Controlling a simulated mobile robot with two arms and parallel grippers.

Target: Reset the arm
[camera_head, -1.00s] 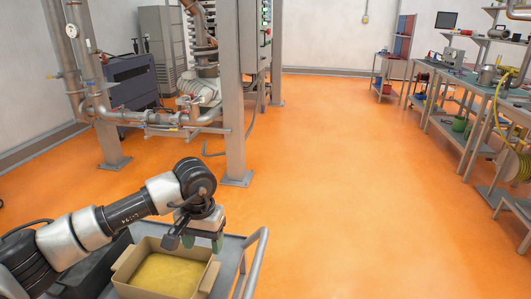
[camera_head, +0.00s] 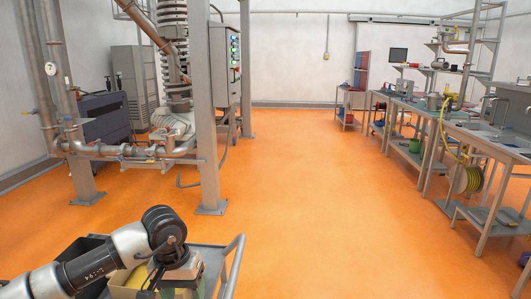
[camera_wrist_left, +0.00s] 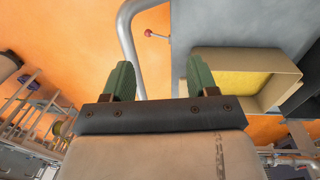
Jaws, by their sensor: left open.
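My left arm reaches in from the lower left in the head view. My left gripper (camera_wrist_left: 160,79) shows in the left wrist view with its two green fingers spread apart and nothing between them. In the head view the gripper is at the bottom edge, mostly hidden by the wrist and the frame edge. A tan bin (camera_wrist_left: 289,63) with a yellow inside is right of the fingers in the wrist view, apart from them. My right gripper is in neither view.
The grey cart's rail (camera_head: 234,262) runs right of my arm. Pipework and a steel post (camera_head: 205,120) stand ahead left. Workbenches (camera_head: 437,150) line the right side. The orange floor (camera_head: 310,200) between is clear.

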